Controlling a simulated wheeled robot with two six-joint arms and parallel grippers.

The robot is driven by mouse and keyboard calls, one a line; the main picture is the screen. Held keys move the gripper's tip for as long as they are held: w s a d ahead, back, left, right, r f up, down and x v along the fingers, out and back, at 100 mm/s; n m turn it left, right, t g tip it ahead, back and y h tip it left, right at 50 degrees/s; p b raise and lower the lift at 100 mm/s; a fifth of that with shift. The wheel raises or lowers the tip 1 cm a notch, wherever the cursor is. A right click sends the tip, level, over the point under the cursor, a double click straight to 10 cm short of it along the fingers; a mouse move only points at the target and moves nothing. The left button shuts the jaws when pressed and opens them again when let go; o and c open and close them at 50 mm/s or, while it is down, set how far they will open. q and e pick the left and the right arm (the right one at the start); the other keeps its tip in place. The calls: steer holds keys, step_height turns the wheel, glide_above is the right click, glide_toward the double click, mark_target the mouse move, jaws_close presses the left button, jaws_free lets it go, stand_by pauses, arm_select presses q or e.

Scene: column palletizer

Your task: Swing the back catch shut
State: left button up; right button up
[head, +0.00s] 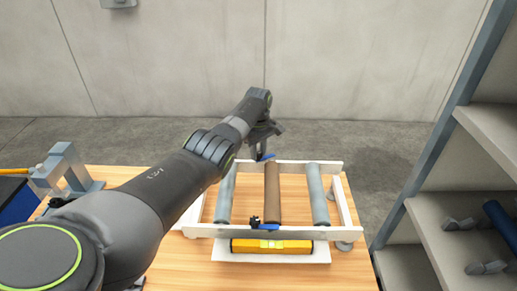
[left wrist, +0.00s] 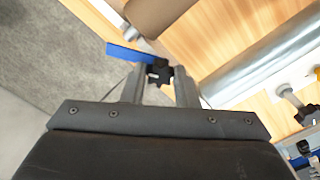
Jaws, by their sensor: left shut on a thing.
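The back catch is a blue bar (left wrist: 130,53) with a black knob (left wrist: 158,72), at the far rail beside the end of the brown roller (head: 272,195). In the head view its blue bar (head: 265,157) shows just below my left gripper (head: 262,148). In the left wrist view my left gripper (left wrist: 160,85) is shut on the black knob, one finger on each side. The bar points up and left, close to the roller's end; I cannot tell if it lies fully across it. My right gripper is not in view.
The white frame (head: 208,231) holds the brown roller between two grey rollers (head: 317,195) on a wooden table (head: 348,275). A front catch (head: 265,228) with blue bar sits on the near rail, above a yellow item (head: 300,247). Grey shelves (head: 430,215) stand at right.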

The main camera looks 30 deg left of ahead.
mark_target(258, 153)
arm_select(q)
steer(key=m, duration=0.5)
steer(key=shift+r+m+p, duration=0.1)
steer(key=shift+m+p, duration=0.2)
stand_by(0.4)
steer(key=o, duration=1)
steer(key=shift+r, duration=0.4)
step_height(258, 153, up, 16)
steer(key=b, duration=0.3)
steer(key=shift+r, duration=0.25)
steer(key=shift+f, duration=0.1)
